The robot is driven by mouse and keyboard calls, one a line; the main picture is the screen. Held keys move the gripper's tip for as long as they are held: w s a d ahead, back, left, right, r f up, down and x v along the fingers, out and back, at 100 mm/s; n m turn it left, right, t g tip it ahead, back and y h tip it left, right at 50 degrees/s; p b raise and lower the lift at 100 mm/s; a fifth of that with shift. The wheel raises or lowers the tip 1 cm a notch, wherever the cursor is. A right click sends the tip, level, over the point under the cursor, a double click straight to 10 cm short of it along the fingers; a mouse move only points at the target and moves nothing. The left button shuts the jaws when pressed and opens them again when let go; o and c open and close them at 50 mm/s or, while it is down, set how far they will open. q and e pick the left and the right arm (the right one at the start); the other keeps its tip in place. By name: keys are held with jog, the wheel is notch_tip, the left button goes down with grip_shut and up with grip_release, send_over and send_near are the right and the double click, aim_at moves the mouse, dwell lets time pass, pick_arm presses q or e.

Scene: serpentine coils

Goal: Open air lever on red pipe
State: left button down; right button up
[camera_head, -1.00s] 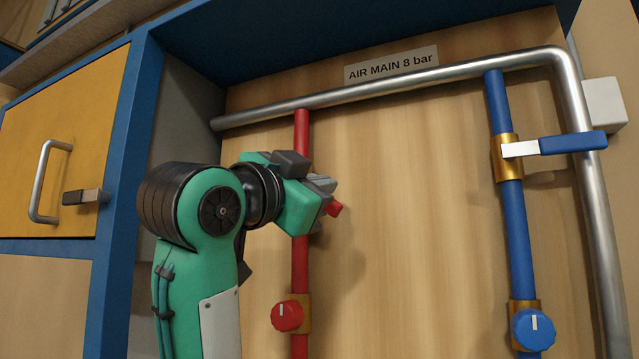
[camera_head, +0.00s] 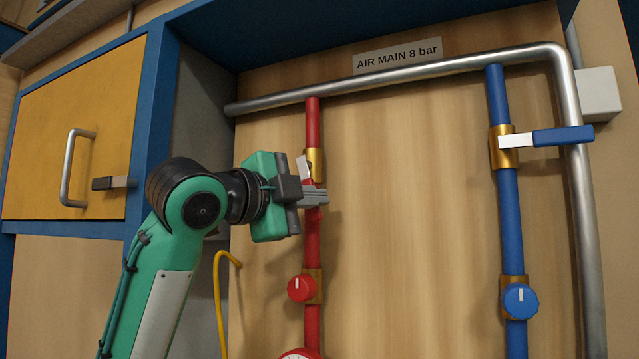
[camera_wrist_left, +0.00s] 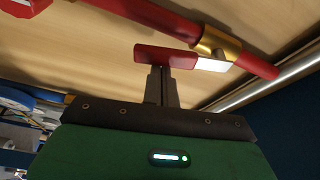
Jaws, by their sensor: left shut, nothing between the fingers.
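The red pipe (camera_head: 312,246) hangs down from the steel air main. Its air lever has a white arm (camera_head: 303,167) at a brass valve (camera_head: 315,160) and a red handle (camera_head: 313,214), partly hidden by my gripper. The lever points down, close to the line of the pipe. My left gripper (camera_head: 322,196) is shut and empty at the handle. In the left wrist view the shut fingertips (camera_wrist_left: 162,72) meet the edge of the red handle (camera_wrist_left: 165,56); whether they touch is unclear. My right gripper is not in view.
A red knob (camera_head: 301,289) and a gauge (camera_head: 299,355) sit lower on the red pipe. A blue pipe (camera_head: 513,230) with a sideways blue lever (camera_head: 562,136) stands right. A yellow cabinet door (camera_head: 75,140) is left. The panel between the pipes is clear.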

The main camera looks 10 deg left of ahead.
pick_arm(q)
jog(key=shift+a+f+m+p, duration=0.25)
jog(key=shift+a+m+p, duration=0.1)
jog(key=shift+a+m, duration=0.4)
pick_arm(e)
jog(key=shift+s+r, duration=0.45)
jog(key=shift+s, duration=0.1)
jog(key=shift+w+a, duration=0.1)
pick_arm(q)
jog(key=shift+w, duration=0.1)
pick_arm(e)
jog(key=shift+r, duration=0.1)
